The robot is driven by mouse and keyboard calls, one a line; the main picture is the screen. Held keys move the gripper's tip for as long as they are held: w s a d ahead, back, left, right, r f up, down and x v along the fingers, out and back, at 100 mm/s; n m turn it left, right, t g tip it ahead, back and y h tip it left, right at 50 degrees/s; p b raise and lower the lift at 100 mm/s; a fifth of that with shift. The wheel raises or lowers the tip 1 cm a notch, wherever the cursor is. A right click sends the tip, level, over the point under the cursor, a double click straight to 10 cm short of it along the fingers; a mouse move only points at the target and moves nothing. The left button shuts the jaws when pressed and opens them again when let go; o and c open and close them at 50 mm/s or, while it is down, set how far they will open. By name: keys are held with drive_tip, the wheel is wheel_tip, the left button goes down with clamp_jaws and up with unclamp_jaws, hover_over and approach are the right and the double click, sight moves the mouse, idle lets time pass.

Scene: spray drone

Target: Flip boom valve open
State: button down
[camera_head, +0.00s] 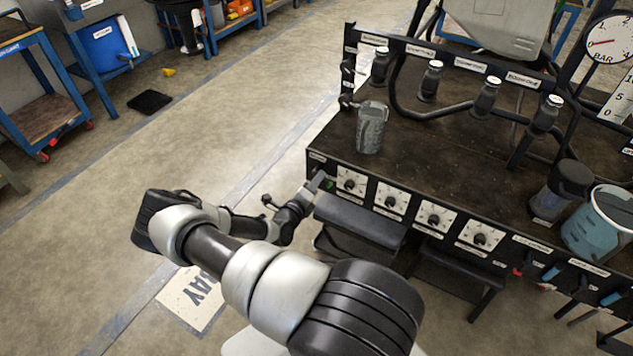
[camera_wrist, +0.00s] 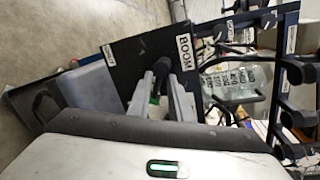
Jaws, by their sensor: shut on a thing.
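The boom valve's dark handle (camera_wrist: 162,67) shows between my fingertips in the wrist view, beside a white BOOM label (camera_wrist: 185,52) on the black panel. My gripper (camera_head: 317,183) reaches the left end of the bench's front panel in the head view. In the wrist view my gripper (camera_wrist: 161,88) has a finger on each side of the handle and is shut on it. A small green patch shows beside the fingers. The fingers hide much of the valve, so its exact angle is hard to tell.
Several white-plated dials (camera_head: 351,182) line the panel to the right of my gripper. A dark padded seat (camera_head: 360,220) juts out just below them. A grey ribbed cup (camera_head: 371,128) stands on the bench top. Open floor lies to the left.

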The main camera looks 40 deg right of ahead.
drive_tip(key=shift+w+a+r+n+g+b, duration=0.15)
drive_tip(key=shift+r+n+b, duration=0.1)
drive_tip(key=shift+n, duration=0.45)
drive_tip(key=shift+w+d+r+n+g+b, duration=0.1)
drive_tip(key=shift+n+g+b, duration=0.15)
drive_tip(key=shift+n, duration=0.45)
drive_tip(key=shift+w+a+r+n+g+b, duration=0.1)
drive_tip(key=shift+w+r+n+b, duration=0.15)
drive_tip(key=shift+n, duration=0.45)
idle(4.7)
drive_tip(key=shift+s, duration=0.1)
idle(0.5)
drive_tip(key=c, duration=1.9)
unclamp_jaws()
drive_tip(key=shift+o, duration=0.2)
drive_tip(key=shift+s+f, duration=0.1)
drive_tip(key=shift+f, duration=0.05)
drive_tip(key=shift+s, duration=0.15)
